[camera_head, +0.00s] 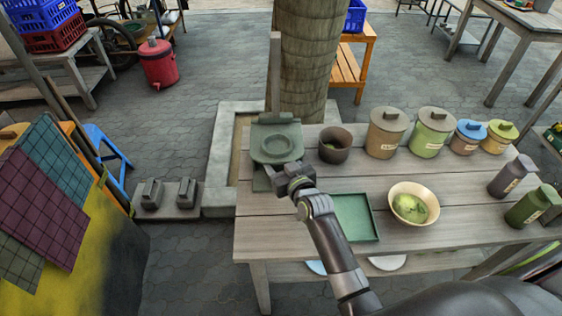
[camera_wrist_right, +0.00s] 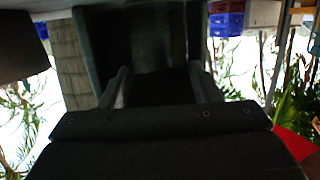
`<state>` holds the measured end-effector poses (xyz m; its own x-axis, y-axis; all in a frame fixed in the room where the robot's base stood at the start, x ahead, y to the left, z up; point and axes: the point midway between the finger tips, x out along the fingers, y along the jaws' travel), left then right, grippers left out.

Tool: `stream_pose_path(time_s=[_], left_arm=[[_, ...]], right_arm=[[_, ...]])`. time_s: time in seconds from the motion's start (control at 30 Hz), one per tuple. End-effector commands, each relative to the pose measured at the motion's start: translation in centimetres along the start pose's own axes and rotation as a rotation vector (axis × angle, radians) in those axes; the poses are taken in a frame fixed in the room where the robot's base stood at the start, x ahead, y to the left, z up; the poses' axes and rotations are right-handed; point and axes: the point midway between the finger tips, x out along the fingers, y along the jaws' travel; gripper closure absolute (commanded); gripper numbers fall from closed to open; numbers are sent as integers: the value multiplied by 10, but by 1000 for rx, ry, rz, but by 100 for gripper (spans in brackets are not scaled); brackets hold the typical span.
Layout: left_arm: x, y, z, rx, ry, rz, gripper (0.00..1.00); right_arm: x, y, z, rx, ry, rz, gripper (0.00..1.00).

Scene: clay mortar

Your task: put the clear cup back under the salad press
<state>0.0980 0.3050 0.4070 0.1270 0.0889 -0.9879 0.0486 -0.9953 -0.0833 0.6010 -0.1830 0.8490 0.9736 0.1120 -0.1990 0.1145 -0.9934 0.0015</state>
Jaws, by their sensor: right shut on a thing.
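The salad press (camera_head: 277,143) is a grey-green device with a round top, standing at the back left corner of the wooden table. My right gripper (camera_head: 292,181) is at its front, low down near its base. In the right wrist view, the fingers (camera_wrist_right: 160,88) stand apart, shut on a dark, shaded thing, which I take for the clear cup. The cup's outline is hard to make out and it is hidden by the gripper in the head view. I cannot tell whether it touches the press. My left gripper is not in view.
A dark pot (camera_head: 335,144) stands just right of the press. Several lidded jars line the back edge. A green tray (camera_head: 354,218) and a cream bowl (camera_head: 414,204) with green food are to the right of the gripper. A tree trunk (camera_head: 313,60) rises behind the table.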

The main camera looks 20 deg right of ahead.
Motion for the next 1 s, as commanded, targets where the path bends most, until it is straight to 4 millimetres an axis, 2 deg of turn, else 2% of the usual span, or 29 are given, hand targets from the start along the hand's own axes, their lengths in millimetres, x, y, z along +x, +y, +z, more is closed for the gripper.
stream_pose_path(time_s=[0.03,0.07,0.2,0.6,0.77,1.0], left_arm=[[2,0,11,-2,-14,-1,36],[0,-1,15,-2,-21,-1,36],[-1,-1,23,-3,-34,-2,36],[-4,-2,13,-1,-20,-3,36],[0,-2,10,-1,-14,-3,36],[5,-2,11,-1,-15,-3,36]], right_arm=[[1,0,2,0,1,0,66],[1,0,1,0,1,0,39],[1,0,1,0,1,0,21],[-2,0,-5,0,2,0,21],[-22,0,-2,4,2,1,21],[-66,0,-1,2,1,2,21]])
